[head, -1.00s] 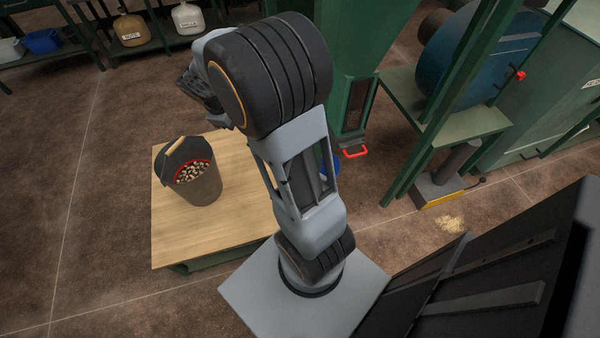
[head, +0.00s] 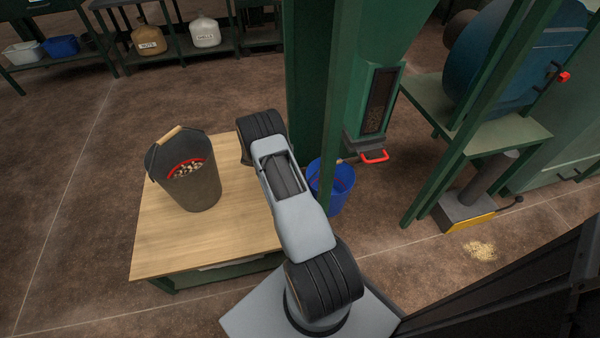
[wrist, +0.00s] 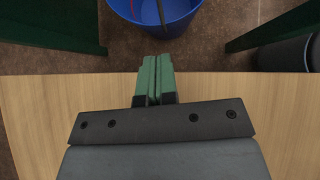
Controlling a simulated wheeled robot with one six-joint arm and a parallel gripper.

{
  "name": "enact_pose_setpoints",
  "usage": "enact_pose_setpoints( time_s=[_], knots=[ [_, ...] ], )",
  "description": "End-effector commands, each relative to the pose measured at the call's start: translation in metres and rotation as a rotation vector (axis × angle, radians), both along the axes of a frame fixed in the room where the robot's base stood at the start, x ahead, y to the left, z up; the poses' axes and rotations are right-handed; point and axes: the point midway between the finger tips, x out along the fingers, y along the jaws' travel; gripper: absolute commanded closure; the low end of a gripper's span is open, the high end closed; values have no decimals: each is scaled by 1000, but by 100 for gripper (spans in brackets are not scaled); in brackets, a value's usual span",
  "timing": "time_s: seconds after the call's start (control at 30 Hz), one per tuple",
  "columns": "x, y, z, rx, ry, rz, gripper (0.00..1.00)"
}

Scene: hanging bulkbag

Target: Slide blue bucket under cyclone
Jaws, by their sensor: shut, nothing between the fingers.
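The blue bucket (head: 343,187) stands on the floor just past the right edge of the wooden table, partly hidden by a green post. It also shows at the top of the wrist view (wrist: 155,18). A green hopper with a red-handled outlet (head: 372,156) is close above and right of the bucket. I cannot tell for sure which part is the cyclone. My gripper's green fingers (wrist: 154,80) are shut and empty, over the table edge and pointing toward the bucket, apart from it in the picture. In the head view my arm hides the gripper.
A dark bucket of pale pieces (head: 190,180) stands on the wooden table (head: 160,250). Green posts (wrist: 270,25) flank the blue bucket. A grey cylinder on a yellow-edged base (head: 485,190) stands right, near a pale spill (head: 479,249).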

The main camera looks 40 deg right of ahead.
Motion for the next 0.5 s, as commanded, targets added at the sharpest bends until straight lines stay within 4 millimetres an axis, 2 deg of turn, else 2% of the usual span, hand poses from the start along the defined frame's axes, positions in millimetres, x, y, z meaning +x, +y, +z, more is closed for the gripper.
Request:
enact_pose_setpoints(
  time_s=[0.5],
  knots=[
    [-25,-60,-69,1,2,-2,100]
  ],
)
